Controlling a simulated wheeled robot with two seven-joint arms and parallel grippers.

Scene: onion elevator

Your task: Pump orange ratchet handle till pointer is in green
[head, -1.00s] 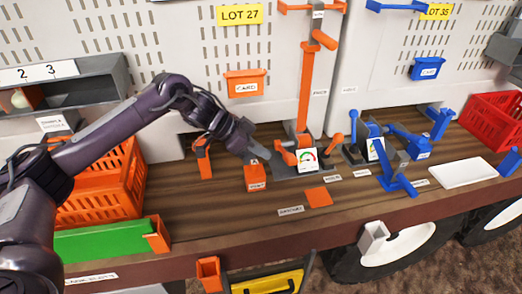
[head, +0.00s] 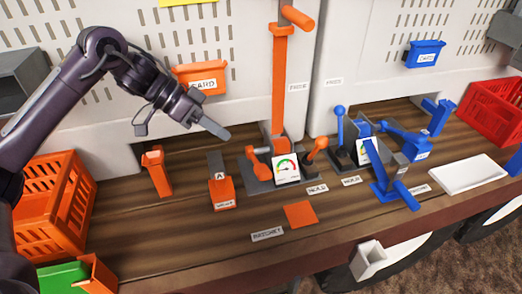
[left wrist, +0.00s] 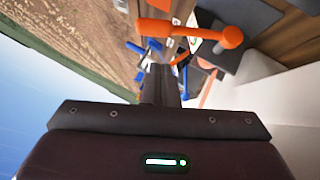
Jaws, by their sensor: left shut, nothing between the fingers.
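The orange mechanism has a white gauge (head: 286,170) with a coloured arc; its pointer is too small to read. A thick orange lever (head: 258,165) stands left of the gauge, and a thinner ball-ended orange lever (head: 317,148) leans to its right. I cannot tell for sure which is the ratchet handle. My left gripper (head: 222,133) is shut and empty, in the air above and left of the thick lever, apart from it. In the left wrist view, its fingers (left wrist: 160,85) point toward the mechanism, with an orange handle (left wrist: 190,31) beyond them. My right gripper is out of view.
A tall orange post (head: 278,90) rises behind the gauge. An orange block marked A (head: 221,192) and an orange stand (head: 157,173) are to the left. A similar blue mechanism (head: 366,151) is to the right. The wooden bench front (head: 190,250) is mostly clear.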

